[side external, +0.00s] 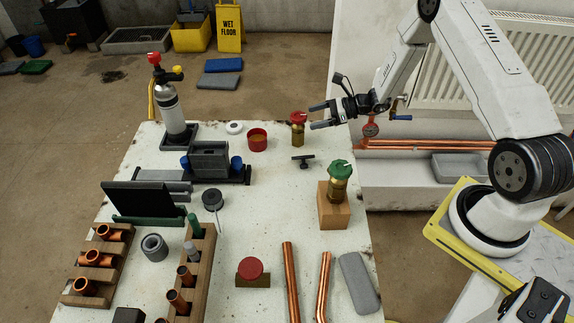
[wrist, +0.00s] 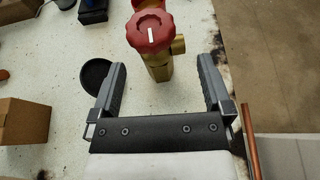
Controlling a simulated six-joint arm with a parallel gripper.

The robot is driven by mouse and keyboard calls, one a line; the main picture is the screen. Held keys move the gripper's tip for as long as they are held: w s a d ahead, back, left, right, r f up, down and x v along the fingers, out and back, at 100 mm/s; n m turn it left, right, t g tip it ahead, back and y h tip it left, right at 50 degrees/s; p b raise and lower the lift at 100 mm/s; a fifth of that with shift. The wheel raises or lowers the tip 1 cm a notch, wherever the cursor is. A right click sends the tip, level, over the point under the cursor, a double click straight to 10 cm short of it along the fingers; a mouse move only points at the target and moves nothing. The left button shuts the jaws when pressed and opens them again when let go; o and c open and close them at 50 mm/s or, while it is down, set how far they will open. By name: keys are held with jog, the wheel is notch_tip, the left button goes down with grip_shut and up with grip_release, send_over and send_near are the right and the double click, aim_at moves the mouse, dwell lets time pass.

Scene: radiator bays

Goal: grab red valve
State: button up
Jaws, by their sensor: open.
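The red valve (side external: 298,127) stands upright near the far right edge of the white table, with a brass body and a red knob on top. In the wrist view the red valve (wrist: 150,32) shows ahead of the fingertips, its knob marked with a white line. My gripper (side external: 312,116) is open and close to the valve, coming from the right. In the wrist view my gripper (wrist: 163,66) has its two fingers wide apart, with nothing held. The valve lies just beyond the fingertips, roughly between their lines.
A black T-shaped part (side external: 303,160) lies near the valve; a round black piece (wrist: 97,74) shows beside the left finger. A green-capped valve (side external: 339,180) stands on a wooden block (side external: 333,211). A red cup (side external: 257,139) is left of the valve. Copper pipes (side external: 440,145) run behind.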

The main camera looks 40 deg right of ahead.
aim_at(298, 120)
jog(key=shift+x, duration=2.9)
jog(key=shift+r, duration=0.1)
jog(key=shift+w, duration=0.1)
grip_shut()
